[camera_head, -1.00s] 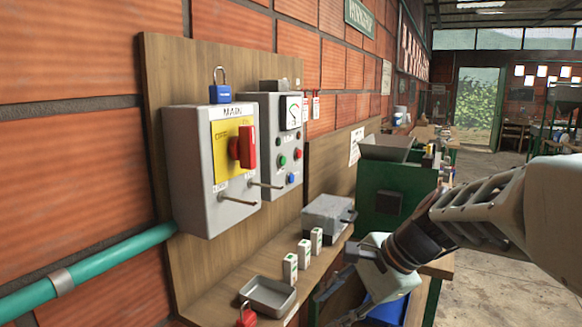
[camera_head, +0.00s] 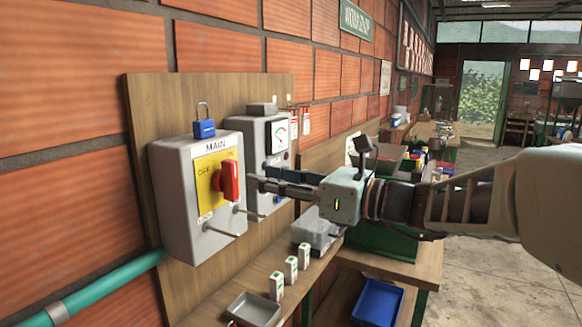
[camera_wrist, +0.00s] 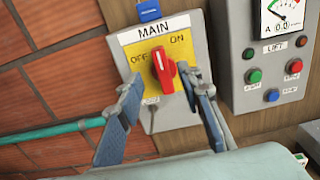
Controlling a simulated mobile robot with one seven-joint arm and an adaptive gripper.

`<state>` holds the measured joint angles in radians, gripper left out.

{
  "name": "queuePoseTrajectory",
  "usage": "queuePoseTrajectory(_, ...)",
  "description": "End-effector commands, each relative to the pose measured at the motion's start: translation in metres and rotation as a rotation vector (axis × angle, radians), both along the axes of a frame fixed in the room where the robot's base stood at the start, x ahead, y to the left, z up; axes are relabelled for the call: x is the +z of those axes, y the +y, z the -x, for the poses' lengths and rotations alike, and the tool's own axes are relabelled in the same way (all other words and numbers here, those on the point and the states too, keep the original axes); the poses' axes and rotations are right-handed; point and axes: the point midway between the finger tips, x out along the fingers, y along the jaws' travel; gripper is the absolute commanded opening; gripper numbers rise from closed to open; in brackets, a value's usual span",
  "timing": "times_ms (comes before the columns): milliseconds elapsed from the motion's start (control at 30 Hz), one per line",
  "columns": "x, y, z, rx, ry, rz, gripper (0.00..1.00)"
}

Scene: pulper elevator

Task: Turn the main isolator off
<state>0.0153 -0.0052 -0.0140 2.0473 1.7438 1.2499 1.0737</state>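The main isolator is a grey box (camera_head: 180,200) labelled MAIN, with a yellow plate (camera_head: 206,172) and a red rotary handle (camera_head: 230,181). In the wrist view the red handle (camera_wrist: 162,67) stands nearly upright between the words OFF and ON. My gripper (camera_head: 258,181) is in front of the handle, pointing at it, with a small gap in the head view. I cannot tell how far the fingertips are from the plate.
A blue padlock (camera_head: 204,121) sits on top of the box. A metal rod (camera_head: 222,230) sticks out below the handle. The grey lift panel (camera_wrist: 268,65) with buttons and a meter is at the right. A shelf below holds a metal tray (camera_head: 254,308) and small boxes (camera_head: 290,268).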

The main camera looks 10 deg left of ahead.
Motion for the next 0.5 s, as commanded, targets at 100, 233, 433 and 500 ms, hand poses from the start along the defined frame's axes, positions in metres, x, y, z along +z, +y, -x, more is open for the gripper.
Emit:
queuePoseTrajectory(100,0.001,0.024,-0.009,0.005,0.000,0.001,0.33)
queuePoseTrajectory(233,0.001,0.045,-0.018,0.003,0.001,0.002,0.33)
queuePoseTrajectory(433,0.000,0.067,-0.027,0.001,0.000,0.002,0.33)
queuePoseTrajectory(500,-0.001,0.070,-0.029,0.000,0.000,0.003,0.33)
